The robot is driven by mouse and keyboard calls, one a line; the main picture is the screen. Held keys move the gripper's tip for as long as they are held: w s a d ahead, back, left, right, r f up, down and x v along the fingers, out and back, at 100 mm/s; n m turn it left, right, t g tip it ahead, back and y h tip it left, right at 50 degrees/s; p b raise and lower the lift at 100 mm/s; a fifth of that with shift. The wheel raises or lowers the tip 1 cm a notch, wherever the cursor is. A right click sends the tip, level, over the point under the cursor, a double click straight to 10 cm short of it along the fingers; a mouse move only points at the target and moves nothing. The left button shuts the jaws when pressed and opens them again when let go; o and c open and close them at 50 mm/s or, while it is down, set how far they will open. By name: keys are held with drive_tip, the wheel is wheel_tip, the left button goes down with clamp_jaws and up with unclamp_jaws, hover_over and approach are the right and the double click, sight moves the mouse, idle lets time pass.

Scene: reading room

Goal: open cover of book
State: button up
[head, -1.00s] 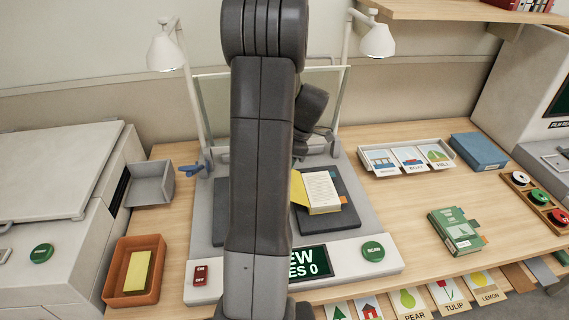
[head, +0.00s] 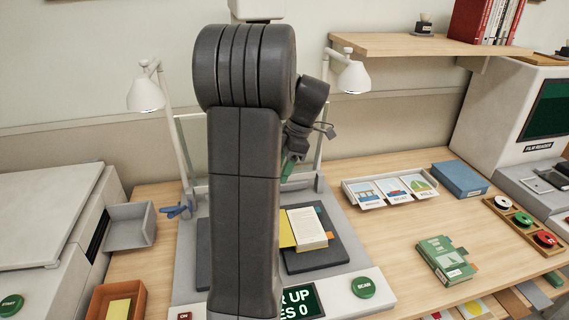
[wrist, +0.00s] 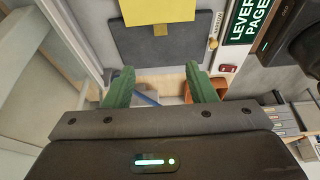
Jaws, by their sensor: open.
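The book lies open on the dark cradle (head: 335,258) of the scanner. Its page block (head: 307,226) shows printed white pages facing up. Its yellow cover (head: 286,234) lies turned to the left of the pages, with its left part hidden behind my arm. The wrist view shows the yellow cover (wrist: 158,9) at the top, with a small yellow piece (wrist: 174,44) below it. My gripper (wrist: 160,88) is open and empty, its green fingers wide apart. In the head view it is raised above and behind the book, mostly hidden by my arm, with a green finger showing.
Two white lamps (head: 146,95) (head: 353,77) and a clear pane flank the scanner. A green scan button (head: 363,287) is at its front. A grey tray (head: 131,225) and an orange tray (head: 135,295) stand left. Picture cards, a blue box (head: 459,180) and a green book (head: 444,260) lie right.

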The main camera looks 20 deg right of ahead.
drive_tip(key=shift+v, duration=0.85)
drive_tip(key=shift+f, duration=0.1)
drive_tip(key=p+x, duration=0.1)
drive_tip(key=x, duration=1.2)
drive_tip(key=shift+a+f, duration=0.15)
drive_tip(key=shift+f, duration=0.15)
